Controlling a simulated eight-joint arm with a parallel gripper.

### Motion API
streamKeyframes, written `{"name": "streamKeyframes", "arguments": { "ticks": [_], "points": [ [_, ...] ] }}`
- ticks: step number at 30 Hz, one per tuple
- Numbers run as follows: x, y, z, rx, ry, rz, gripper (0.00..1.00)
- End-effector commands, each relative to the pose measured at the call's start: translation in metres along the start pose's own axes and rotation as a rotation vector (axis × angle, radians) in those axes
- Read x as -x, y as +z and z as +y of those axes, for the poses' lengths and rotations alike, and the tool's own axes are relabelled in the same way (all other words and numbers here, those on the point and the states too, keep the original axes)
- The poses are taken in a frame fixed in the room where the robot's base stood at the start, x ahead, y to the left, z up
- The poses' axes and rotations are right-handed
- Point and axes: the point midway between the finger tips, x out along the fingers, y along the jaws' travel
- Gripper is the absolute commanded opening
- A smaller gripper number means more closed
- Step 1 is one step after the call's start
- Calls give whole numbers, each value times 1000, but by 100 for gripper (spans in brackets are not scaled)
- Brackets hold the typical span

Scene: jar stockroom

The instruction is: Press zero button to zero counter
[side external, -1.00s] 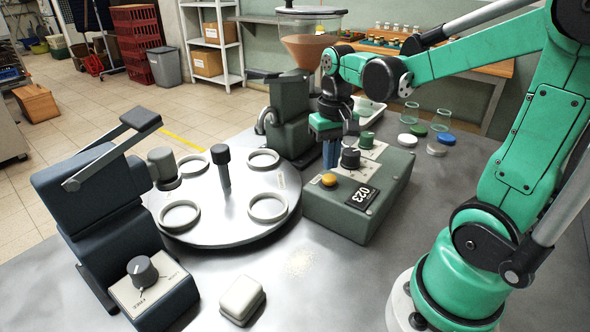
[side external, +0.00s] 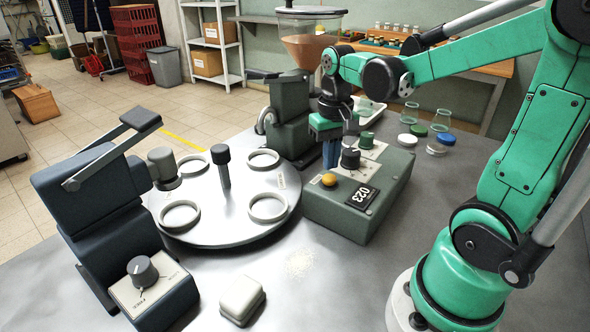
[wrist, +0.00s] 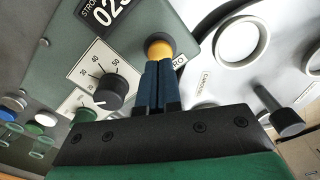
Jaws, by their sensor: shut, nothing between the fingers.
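The yellow zero button (side external: 329,180) sits on top of the grey-green control box (side external: 340,218). It also shows in the wrist view (wrist: 159,47), with part of its label beside it. The counter (side external: 362,196) next to it reads 023; its display is partly cut off in the wrist view (wrist: 106,10). My gripper (side external: 331,165) points down over the box, just behind the button in the side view. In the wrist view its blue fingers (wrist: 158,66) are together and empty, with their tips at the button's edge. I cannot tell whether they touch it.
A black dial (side external: 350,158) and a green button (side external: 366,140) share the box top. The turntable (side external: 215,232) with ring holders and a centre post (side external: 223,165) stands left. Jars and lids (side external: 437,149) lie behind right. A pale block (side external: 242,298) lies in front.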

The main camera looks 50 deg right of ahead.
Motion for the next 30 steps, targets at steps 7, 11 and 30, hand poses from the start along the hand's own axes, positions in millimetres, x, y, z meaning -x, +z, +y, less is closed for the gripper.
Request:
{"name": "streamKeyframes", "arguments": {
  "ticks": [7,11,30],
  "points": [
    [0,0,0,0,0,0,0],
    [0,0,0,0,0,0,0],
    [-9,0,0,0,0,0,0]
  ]
}}
